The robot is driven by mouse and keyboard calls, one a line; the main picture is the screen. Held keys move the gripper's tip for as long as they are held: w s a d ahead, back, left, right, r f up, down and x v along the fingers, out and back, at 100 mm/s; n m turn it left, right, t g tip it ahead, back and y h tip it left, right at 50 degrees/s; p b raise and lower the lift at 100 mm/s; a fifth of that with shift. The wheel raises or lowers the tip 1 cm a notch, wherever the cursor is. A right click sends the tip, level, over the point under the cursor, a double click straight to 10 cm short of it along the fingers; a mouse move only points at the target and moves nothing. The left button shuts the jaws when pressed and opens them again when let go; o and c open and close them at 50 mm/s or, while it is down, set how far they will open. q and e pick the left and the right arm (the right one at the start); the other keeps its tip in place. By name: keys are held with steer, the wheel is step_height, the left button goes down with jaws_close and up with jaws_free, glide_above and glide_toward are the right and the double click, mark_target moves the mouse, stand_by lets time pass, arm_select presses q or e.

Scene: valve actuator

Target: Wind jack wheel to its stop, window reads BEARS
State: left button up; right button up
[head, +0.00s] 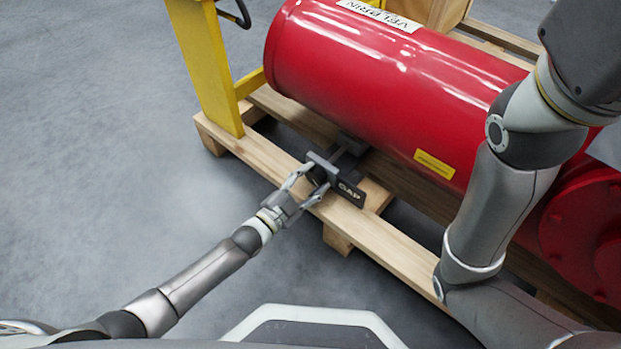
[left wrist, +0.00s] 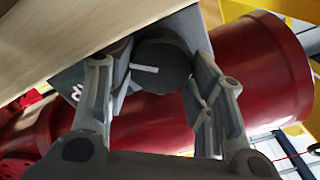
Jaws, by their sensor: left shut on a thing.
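The jack wheel is a small dark round knob (head: 317,176) at the jack beneath the red cylinder. In the left wrist view the wheel (left wrist: 165,75) shows a short white mark on its face, lying nearly level. My left gripper (head: 306,186) is shut on the wheel, one finger on each side; it also shows in the left wrist view (left wrist: 158,95). The dark window plate (head: 350,193) beside the wheel reads GAP. In the left wrist view only a bit of its lettering shows. My right gripper is out of view.
The red actuator cylinder (head: 390,85) lies above a wooden pallet (head: 270,165). A yellow post (head: 208,65) stands at the left. My right arm crosses the right side of the head view, over the red flange (head: 585,225). The grey floor at the left is clear.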

arm_select(q)
steer(key=o, duration=1)
steer(key=shift+f, duration=0.1)
steer(key=shift+f+n+b, duration=0.1)
steer(key=shift+n+b, duration=0.5)
steer(key=shift+n, duration=0.1)
steer(key=n+b, duration=0.2)
steer(key=shift+n, duration=0.3)
steer(key=p+v, duration=0.5)
steer(key=v, duration=0.5)
steer(key=shift+s+a+r+p, duration=0.2)
steer(key=shift+s+r+p, duration=0.05)
steer(key=shift+s+p, duration=0.05)
